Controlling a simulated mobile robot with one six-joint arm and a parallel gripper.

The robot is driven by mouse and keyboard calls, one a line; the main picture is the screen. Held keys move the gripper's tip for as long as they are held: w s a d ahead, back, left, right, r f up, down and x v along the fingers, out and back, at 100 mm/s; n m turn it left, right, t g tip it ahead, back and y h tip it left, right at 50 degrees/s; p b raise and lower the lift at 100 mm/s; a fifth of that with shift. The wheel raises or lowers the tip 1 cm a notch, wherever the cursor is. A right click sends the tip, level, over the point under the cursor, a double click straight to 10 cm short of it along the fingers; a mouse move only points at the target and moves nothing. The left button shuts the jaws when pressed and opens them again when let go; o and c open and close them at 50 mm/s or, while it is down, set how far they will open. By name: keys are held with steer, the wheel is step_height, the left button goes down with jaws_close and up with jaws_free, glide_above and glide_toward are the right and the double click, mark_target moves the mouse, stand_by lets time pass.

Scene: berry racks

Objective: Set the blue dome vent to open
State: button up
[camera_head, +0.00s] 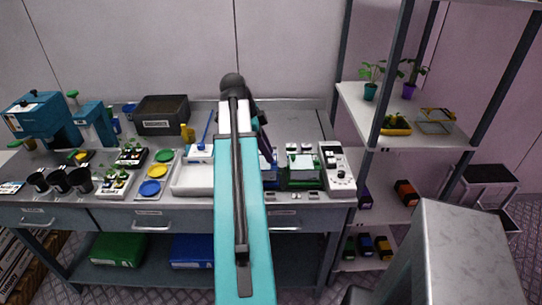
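A blue-edged item (268,166), which may be the blue dome, stands on the bench just right of my arm and is mostly hidden behind it. Its vent and the vent's setting cannot be made out. A green-edged clear box (304,168), like a small dome, stands to the right of it with small pale parts on top. My teal arm runs up the middle of the view and bends at the top, with a dark link leading down behind it. My gripper is hidden behind the arm.
A white control panel (338,168) with knobs stands at the bench's right end. Left of my arm are a white tray (192,181), a tray of coloured discs (140,190), black cups (80,180) and a dark bin (162,111). A shelf rack (356,95) with plants stands right.

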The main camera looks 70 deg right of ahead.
steer(key=shift+p+x, duration=0.3)
steer(key=shift+x, duration=1.2)
steer(key=shift+c, duration=0.2)
jaws_close()
